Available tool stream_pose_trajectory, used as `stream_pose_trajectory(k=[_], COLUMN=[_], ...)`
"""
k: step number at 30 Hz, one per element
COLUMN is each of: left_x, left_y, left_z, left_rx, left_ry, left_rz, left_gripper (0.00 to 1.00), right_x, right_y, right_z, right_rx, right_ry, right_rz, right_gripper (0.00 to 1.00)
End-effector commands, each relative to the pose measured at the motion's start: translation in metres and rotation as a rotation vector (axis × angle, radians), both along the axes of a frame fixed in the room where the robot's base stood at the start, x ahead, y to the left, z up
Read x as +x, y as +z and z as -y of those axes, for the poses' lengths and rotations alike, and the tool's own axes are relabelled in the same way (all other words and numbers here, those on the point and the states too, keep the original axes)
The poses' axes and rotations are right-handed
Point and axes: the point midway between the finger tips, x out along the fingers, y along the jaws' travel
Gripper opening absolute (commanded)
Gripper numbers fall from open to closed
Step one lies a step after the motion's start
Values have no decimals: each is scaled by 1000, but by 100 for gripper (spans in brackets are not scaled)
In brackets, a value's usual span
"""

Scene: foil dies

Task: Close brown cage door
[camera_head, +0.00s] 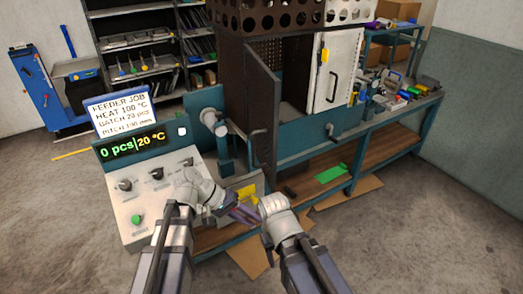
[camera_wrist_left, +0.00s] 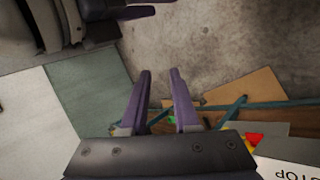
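The brown cage door (camera_head: 262,110) is a tall dark panel with a bar handle (camera_head: 257,136). In the head view it stands swung open, its free edge toward me, at the left side of the cage opening. My left gripper (camera_head: 238,211) is low in front of the bench, below the door and apart from it. In the left wrist view its two purple fingers (camera_wrist_left: 161,78) are spread with nothing between them.
A white door (camera_head: 335,70) with a handle stands at the right of the cage. A control panel (camera_head: 150,195) with knobs and a display stands at left, in front of the door. Tools crowd the bench's right end. Cardboard (camera_head: 347,190) lies on the floor.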

Motion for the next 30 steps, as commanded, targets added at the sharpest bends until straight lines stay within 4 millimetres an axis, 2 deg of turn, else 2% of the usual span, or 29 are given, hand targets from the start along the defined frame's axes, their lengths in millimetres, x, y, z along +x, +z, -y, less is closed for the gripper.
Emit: stream_pose_trajectory(k=[1,6,7,12,17,22,26,30], left_x=[21,65,71,90,94,95,98,105], left_y=[17,83,93,135,150,151,151,151], left_z=[-10,-46,-53,-89,-102,-98,-84,-57], left_rx=[-106,-443,-493,-684,-749,-753,-752,-752], left_ry=[51,180,197,263,282,281,278,277], left_rz=[5,52,62,111,130,130,129,129], left_gripper=[23,3,0,0,0,0,0,0], right_x=[0,0,0,0,0,0,0,0], right_y=[0,-1,-1,-1,-1,-1,-1,-1], right_z=[0,0,0,0,0,0,0,0], right_rx=[0,0,0,0,0,0,0,0], right_ry=[0,0,0,0,0,0,0,0], right_rz=[0,0,0,0,0,0,0,0], right_gripper=[50,50,50,50,50,50,50,50])
